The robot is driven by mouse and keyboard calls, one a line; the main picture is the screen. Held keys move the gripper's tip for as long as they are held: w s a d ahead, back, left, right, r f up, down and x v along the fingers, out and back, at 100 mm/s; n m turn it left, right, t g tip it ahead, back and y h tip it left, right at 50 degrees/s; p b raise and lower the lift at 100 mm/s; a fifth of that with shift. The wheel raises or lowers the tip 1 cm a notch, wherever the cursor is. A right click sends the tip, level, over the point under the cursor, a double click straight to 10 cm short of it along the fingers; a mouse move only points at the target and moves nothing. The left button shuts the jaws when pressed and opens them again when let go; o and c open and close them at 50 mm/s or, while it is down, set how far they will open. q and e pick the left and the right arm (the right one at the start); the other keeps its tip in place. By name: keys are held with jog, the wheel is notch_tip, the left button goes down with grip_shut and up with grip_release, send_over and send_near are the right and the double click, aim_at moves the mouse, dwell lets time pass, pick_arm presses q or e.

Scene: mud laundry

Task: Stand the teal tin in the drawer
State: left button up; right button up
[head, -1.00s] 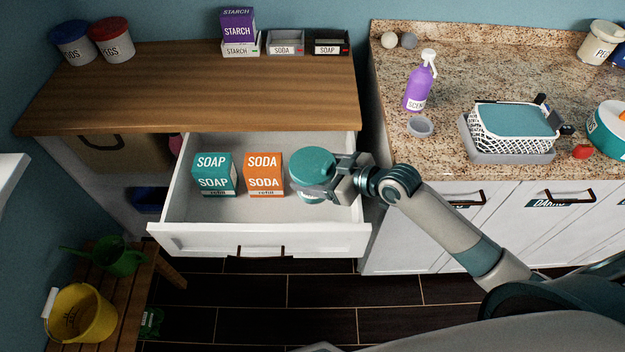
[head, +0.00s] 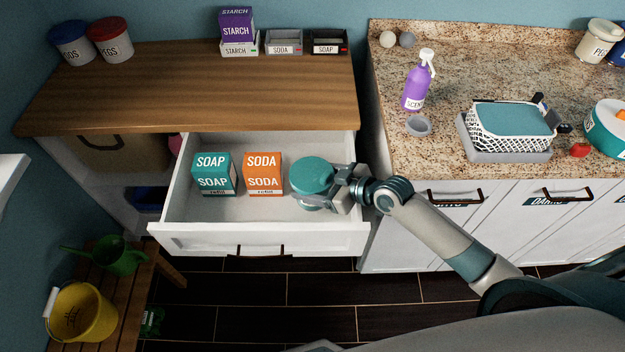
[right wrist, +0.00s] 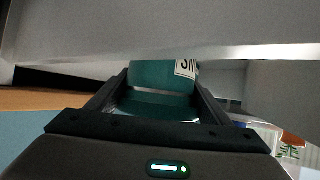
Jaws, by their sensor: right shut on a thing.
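The teal tin (head: 311,175), with a round teal lid, is upright at the right side of the open white drawer (head: 260,240). My right gripper (head: 328,190) is shut on the tin from the right. In the right wrist view the tin (right wrist: 160,78) sits between the two fingers, with part of a white label showing. The tin's base is hidden, so I cannot tell whether it touches the drawer floor. My left gripper is not in view.
A teal soap box (head: 214,174) and an orange soda box (head: 263,174) stand in the drawer, left of the tin. The wooden top (head: 200,85) overhangs the drawer's back. The granite counter (head: 460,85) with a white basket (head: 510,130) is to the right.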

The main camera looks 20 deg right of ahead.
aim_at(329, 184)
jog(key=shift+f+b, duration=0.3)
jog(key=shift+f, duration=0.25)
jog(key=o, duration=1.2)
jog(key=shift+c, duration=0.2)
jog(key=shift+r, duration=0.1)
jog(key=shift+r+p, duration=0.45)
jog(key=shift+r, duration=0.05)
jog(key=shift+s+d+r, duration=0.1)
jog(key=shift+s+d, duration=0.15)
jog(key=b+v, duration=0.2)
jog(key=v, duration=0.7)
jog(key=shift+s+d+r, duration=0.1)
jog(key=shift+s+d, duration=0.15)
jog(key=shift+b+v, duration=0.35)
jog(key=shift+v, duration=0.45)
